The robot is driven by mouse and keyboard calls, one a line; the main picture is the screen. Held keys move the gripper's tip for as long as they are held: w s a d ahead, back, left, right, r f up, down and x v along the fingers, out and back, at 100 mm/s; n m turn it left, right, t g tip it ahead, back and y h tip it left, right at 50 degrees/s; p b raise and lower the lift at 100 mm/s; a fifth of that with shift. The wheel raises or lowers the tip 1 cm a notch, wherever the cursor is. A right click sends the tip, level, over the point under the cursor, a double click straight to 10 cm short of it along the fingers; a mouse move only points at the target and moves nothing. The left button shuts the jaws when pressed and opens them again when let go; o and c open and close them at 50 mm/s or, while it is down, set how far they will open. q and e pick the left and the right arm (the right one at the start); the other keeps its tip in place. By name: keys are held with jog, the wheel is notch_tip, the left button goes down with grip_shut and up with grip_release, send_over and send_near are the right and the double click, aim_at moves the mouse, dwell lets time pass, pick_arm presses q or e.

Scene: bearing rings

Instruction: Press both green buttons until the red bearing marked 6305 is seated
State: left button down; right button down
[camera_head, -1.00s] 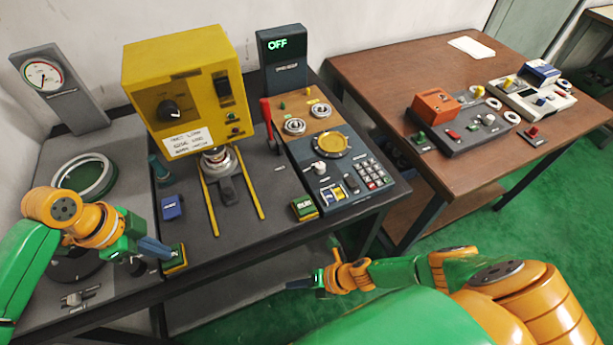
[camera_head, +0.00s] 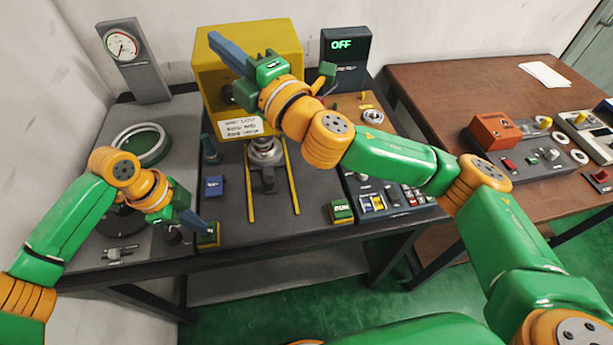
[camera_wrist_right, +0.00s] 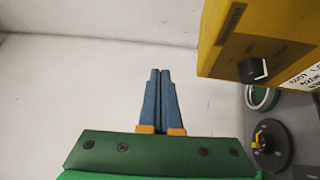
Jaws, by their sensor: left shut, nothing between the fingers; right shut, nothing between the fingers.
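The yellow press (camera_head: 270,33) stands at the back of the grey workbench, with its ram (camera_head: 262,152) below between two yellow rails. One green button box (camera_head: 209,239) is at the front edge left of the rails, and another (camera_head: 341,211) is right of them. My left gripper (camera_head: 203,225) is shut and empty, its tips at the left button; I cannot tell whether they touch it. My right gripper (camera_head: 215,40) is shut and empty, raised in front of the press's upper left; its blue fingers also show in the right wrist view (camera_wrist_right: 159,75). I cannot make out the red bearing marked 6305.
A large ring (camera_head: 145,146) and a gauge (camera_head: 136,60) are at the left. A display (camera_head: 345,55) reads OFF. A blue block (camera_head: 214,186) lies beside the left rail. A brown table (camera_head: 440,85) with an orange box (camera_head: 490,132) stands at the right.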

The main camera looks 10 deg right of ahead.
pick_arm(q)
jog(key=shift+a, duration=0.1)
pick_arm(e)
jog(key=w+d+f+m+g+h, duration=0.15)
jog(key=d+m+h, duration=0.3)
jog(key=d, duration=0.45)
jog(key=w+d+f+m+g+h, duration=0.1)
jog(key=w+d+m+g+h, duration=0.2)
jog(key=d+m, duration=0.45)
pick_arm(q)
jog(key=shift+s+d+r, duration=0.1)
jog(key=shift+s+d, duration=0.05)
jog(key=shift+d, duration=0.05)
jog(key=shift+a, duration=0.2)
pick_arm(e)
jog(key=s+f+g, duration=0.3)
jog(key=s+f, duration=0.2)
jog(key=f, duration=0.2)
jog(key=s+d+f+g, duration=0.1)
jog(key=s+f+g, duration=0.3)
jog(key=f, duration=0.3)
jog(key=s+d+f+g+h, duration=0.1)
jog(key=s+f+g, duration=0.3)
jog(key=s+f, duration=0.3)
jog(key=shift+d+f, duration=0.1)
jog(key=shift+f, duration=0.15)
notch_tip(320, 180, down, 3)
jog(key=shift+s+r, duration=0.1)
jog(key=shift+r, duration=0.1)
jog(key=shift+f, duration=0.4)
